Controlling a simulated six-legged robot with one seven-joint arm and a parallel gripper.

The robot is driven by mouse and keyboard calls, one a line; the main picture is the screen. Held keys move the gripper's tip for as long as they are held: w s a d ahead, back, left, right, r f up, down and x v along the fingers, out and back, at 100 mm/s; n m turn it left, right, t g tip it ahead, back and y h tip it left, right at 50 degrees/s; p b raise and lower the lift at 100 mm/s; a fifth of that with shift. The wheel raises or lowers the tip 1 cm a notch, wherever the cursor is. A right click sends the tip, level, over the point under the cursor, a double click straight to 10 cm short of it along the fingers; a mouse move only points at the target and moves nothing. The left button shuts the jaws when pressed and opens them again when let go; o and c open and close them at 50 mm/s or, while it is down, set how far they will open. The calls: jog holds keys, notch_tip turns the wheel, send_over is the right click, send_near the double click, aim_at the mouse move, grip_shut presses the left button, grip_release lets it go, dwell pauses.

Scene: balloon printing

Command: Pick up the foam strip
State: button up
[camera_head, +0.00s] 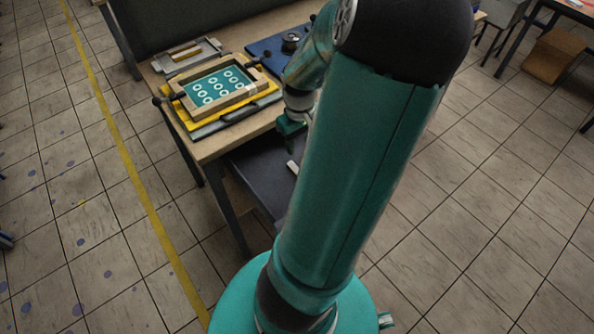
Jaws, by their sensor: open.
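My gripper (290,127) shows small in the camera_head view, near the front edge of the wooden table (212,147). It points down above a dark lower surface (258,172) and is open. A small white piece (292,167), which may be the foam strip, lies on that surface just below the gripper. It is apart from the fingers as far as I can tell. My arm hides its right side and much of the surface.
A wood-framed screen (246,94) with white rings on teal sits over a yellow base on the table. A grey tray (211,46) lies behind it, a blue board (262,50) to the right. A cardboard box (553,56) stands far right. Tiled floor is open at left.

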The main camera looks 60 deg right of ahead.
notch_tip(320, 180, down, 8)
jog(key=shift+r, duration=0.2)
jog(key=shift+s+a+f, duration=0.1)
jog(key=shift+s+f, duration=0.1)
jog(key=shift+f, duration=0.3)
jog(key=shift+w+f, duration=0.15)
jog(key=shift+f, duration=2.45)
grip_shut()
